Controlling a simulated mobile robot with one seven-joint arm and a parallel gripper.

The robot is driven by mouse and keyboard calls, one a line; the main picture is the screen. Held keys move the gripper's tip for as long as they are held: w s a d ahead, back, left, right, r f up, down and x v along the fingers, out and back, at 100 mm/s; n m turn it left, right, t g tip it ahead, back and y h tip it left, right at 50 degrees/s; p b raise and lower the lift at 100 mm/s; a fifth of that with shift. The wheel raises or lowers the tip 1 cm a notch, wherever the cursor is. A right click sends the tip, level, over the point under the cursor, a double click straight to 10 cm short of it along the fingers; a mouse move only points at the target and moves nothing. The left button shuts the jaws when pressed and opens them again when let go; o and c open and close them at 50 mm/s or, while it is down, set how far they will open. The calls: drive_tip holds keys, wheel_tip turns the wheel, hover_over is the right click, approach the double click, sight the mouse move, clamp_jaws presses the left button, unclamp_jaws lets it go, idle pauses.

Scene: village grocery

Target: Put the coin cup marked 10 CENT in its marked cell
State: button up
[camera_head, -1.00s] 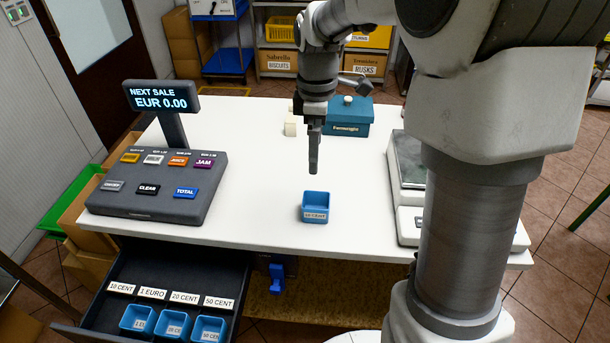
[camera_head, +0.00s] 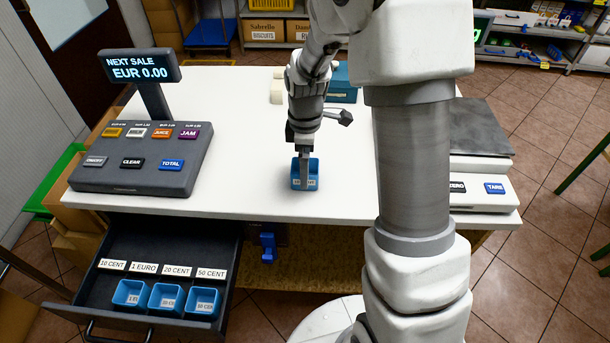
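A blue coin cup (camera_head: 312,175) stands upright on the white counter near its front edge. Its front label is partly covered by my gripper, so the marking cannot be read now. My gripper (camera_head: 304,182) points down at the cup, with its fingers overlapping the cup's front; whether they touch or grip it cannot be told. The open drawer (camera_head: 185,247) at lower left has labels for 10 CENT (camera_head: 112,265), 1 EURO, 20 CENT and 50 CENT. Blue cups stand below the 1 EURO (camera_head: 129,296), 20 CENT (camera_head: 166,298) and 50 CENT (camera_head: 203,302) labels. The space below 10 CENT shows no cup.
A cash register (camera_head: 140,158) stands on the counter (camera_head: 240,125) at left, above the drawer. A scale (camera_head: 478,165) stands at right, partly behind my arm. A teal box (camera_head: 342,84) and a cream block (camera_head: 277,92) stand at the back.

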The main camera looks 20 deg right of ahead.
drive_tip(key=shift+f, duration=0.65)
drive_tip(key=shift+r, duration=0.1)
drive_tip(key=c, duration=1.4)
